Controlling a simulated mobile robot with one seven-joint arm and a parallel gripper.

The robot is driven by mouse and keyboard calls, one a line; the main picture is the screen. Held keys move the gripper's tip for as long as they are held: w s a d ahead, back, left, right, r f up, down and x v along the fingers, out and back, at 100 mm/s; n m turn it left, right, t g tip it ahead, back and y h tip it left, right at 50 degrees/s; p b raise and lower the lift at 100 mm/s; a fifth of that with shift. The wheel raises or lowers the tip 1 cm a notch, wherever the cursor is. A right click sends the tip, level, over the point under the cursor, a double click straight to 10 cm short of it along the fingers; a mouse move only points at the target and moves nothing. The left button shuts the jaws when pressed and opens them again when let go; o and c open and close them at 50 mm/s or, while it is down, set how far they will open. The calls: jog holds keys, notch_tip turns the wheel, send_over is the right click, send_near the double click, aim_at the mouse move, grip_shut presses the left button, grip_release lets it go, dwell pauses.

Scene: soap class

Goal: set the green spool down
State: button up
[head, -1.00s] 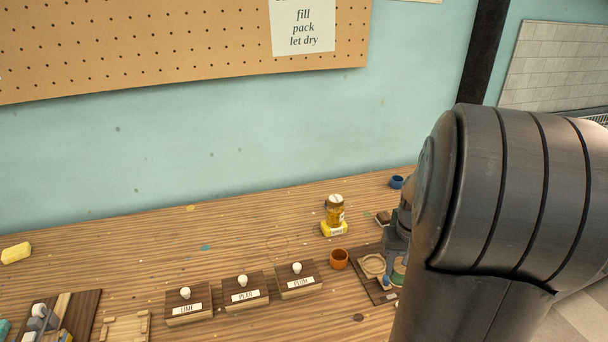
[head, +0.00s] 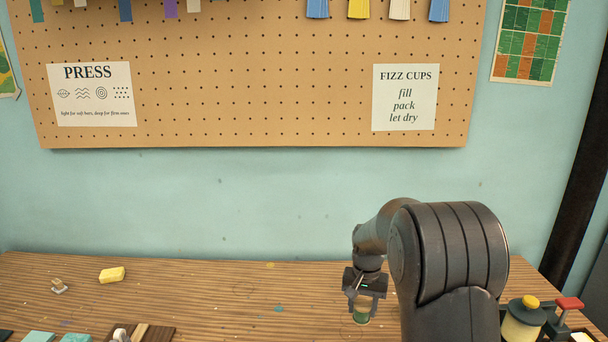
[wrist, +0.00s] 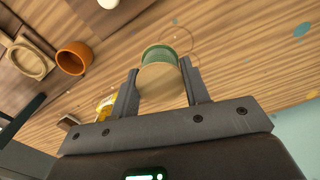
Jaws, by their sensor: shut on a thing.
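The green spool (wrist: 158,58) is between the two fingers of my gripper (wrist: 161,88) in the wrist view. It has a pale wooden end facing the camera and a green body. My gripper is shut on it. In the head view the green spool (head: 361,315) hangs below my gripper (head: 364,296), over the wooden bench (head: 230,300). A faint ring mark shows on the bench just beyond the spool in the wrist view. I cannot tell whether the spool touches the bench.
A yellow bar (head: 112,275) lies at the left in the head view. A jar with a yellow lid (head: 523,320) stands at the right. The bench's back-middle is mostly clear.

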jog(key=shift+w+a, duration=0.1)
jog(key=shift+a, duration=0.15)
jog(key=shift+a, duration=0.1)
dwell(0.3)
jog(key=s+a+r+m, duration=0.1)
jog(key=a+r, duration=0.1)
jog(key=a, duration=0.5)
jog(key=s+a+r, duration=0.1)
jog(key=s+a, duration=0.1)
jog(key=a, duration=0.6)
jog(key=a+f, duration=0.2)
jog(key=a, duration=0.1)
jog(key=w+a+f, duration=0.1)
jog(key=a+f, duration=0.1)
jog(key=a, duration=0.2)
jog(key=a+f, duration=0.2)
jog(key=a, duration=0.2)
jog(key=shift+w+a+f, duration=0.2)
jog(key=shift+w+f, duration=0.05)
jog(key=shift+f, duration=0.05)
jog(key=shift+a+f, duration=0.2)
jog(key=shift+f, duration=1.9)
jog(key=shift+f, duration=0.1)
